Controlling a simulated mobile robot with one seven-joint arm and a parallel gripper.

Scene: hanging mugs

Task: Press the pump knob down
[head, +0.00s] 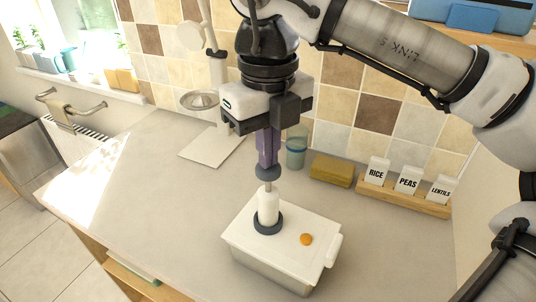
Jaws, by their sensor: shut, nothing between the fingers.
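The pump stands on the white lid (290,222) of a metal-sided container (262,270). It has a dark blue-grey knob (268,172) on a thin stem, a white cylinder (268,206) and a dark ring at its base. A length of stem shows between the knob and the cylinder, so the knob is raised. My gripper (267,162) points down with its purple fingers shut and empty, directly above the knob. The fingertips meet the knob's top in the picture; I cannot tell whether they touch it.
An orange button (306,239) is on the lid, right of the pump. Behind stand a bluish glass (297,147), a yellow sponge (332,170) and a wooden rack (408,196) with labelled blocks. A white stand (212,146) is at back left. The left counter is clear.

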